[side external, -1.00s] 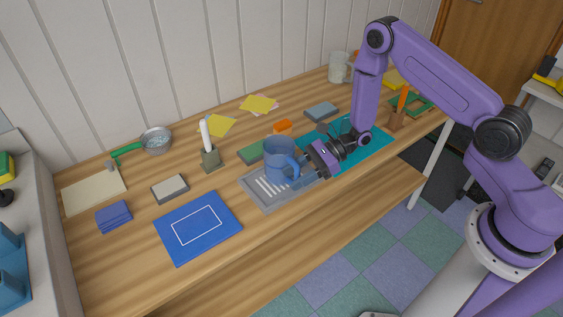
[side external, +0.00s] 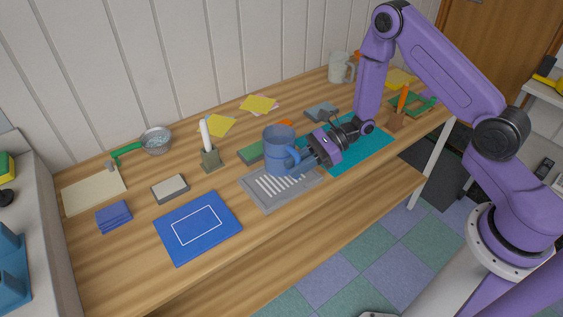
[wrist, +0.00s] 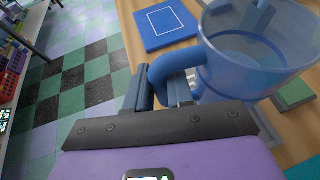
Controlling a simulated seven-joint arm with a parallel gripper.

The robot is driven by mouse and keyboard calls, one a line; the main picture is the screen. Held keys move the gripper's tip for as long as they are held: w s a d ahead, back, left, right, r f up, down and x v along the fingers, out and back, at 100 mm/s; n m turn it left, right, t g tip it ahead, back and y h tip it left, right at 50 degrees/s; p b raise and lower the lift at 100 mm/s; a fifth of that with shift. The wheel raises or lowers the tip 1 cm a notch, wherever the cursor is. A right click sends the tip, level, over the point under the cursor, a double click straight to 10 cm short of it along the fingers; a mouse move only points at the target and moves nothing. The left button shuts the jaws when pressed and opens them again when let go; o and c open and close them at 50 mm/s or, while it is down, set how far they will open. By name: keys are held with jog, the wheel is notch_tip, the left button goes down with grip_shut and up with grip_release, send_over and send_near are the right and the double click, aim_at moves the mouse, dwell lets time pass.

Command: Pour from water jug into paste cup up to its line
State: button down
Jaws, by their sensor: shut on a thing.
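The blue see-through jug (side external: 279,150) is upright just above the grey slotted tray (side external: 262,198). My gripper (side external: 306,158) is shut on the jug's handle, on its right side. In the wrist view the jug (wrist: 262,60) fills the upper right, and its handle lies between my fingers (wrist: 172,88). The jug looks see-through near its rim; I cannot tell the water level. I cannot pick out the paste cup or its line for certain. A pale mug (side external: 338,69) stands at the back of the table.
A blue mat (side external: 190,248) with a white outline lies front left. A teal mat (side external: 372,150) lies right, partly under my arm. A holder with a white stick (side external: 210,158), a green block (side external: 249,153) and a grey-blue block (side external: 321,110) stand near the jug.

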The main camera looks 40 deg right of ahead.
jog(key=shift+r, duration=0.7)
jog(key=shift+d, duration=0.1)
jog(key=s+d+r+m+t+h, duration=0.1)
jog(key=d+m+t+h, duration=0.2)
jog(key=d, duration=0.6)
jog(key=d+r+m+t+h, duration=0.2)
jog(key=d+m+t, duration=0.3)
jog(key=d, duration=0.4)
jog(key=shift+s+d+m+h, duration=0.3)
jog(key=shift+s+m+h, duration=0.05)
jog(key=shift+m+h, duration=0.15)
